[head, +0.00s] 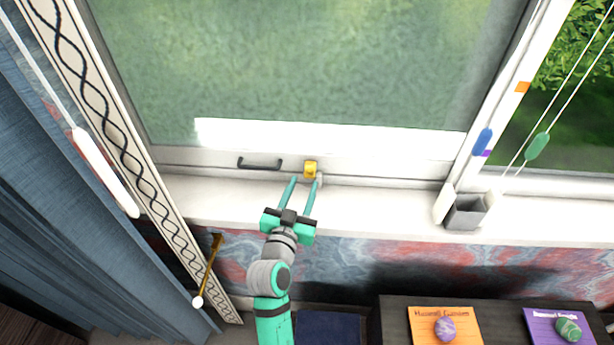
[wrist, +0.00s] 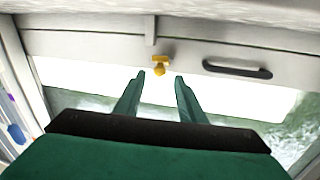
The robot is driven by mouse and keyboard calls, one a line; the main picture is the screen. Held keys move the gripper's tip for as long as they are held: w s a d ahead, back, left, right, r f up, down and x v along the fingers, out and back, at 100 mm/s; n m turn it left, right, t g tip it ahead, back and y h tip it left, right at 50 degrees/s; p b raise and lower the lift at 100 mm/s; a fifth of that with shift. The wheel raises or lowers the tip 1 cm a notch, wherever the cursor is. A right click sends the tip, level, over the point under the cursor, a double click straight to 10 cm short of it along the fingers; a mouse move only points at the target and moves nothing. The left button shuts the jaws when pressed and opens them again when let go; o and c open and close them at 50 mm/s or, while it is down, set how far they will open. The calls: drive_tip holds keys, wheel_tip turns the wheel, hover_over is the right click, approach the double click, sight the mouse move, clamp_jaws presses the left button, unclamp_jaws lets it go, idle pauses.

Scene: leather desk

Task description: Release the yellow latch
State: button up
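The yellow latch (head: 310,169) sits on the bottom rail of the large window's frame, just right of a dark handle. It also shows in the wrist view (wrist: 160,66), just beyond my fingertips. My gripper (head: 304,181) is in front of the latch, above the white sill. Its two green fingers are apart with nothing between them in the wrist view (wrist: 160,77). The fingertips appear close to the latch, one on either side of its line; I cannot tell whether they touch it.
The dark handle (head: 260,163) is left of the latch. A grey open box (head: 466,212) stands on the sill (head: 375,202) at right. Blue curtains (head: 75,210) hang at left. A dark desk (head: 395,310) with orange and purple cards is at lower right.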

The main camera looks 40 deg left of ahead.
sight(309, 172)
drive_tip(key=shift+x, duration=2.4)
clamp_jaws()
drive_tip(key=shift+r, duration=0.15)
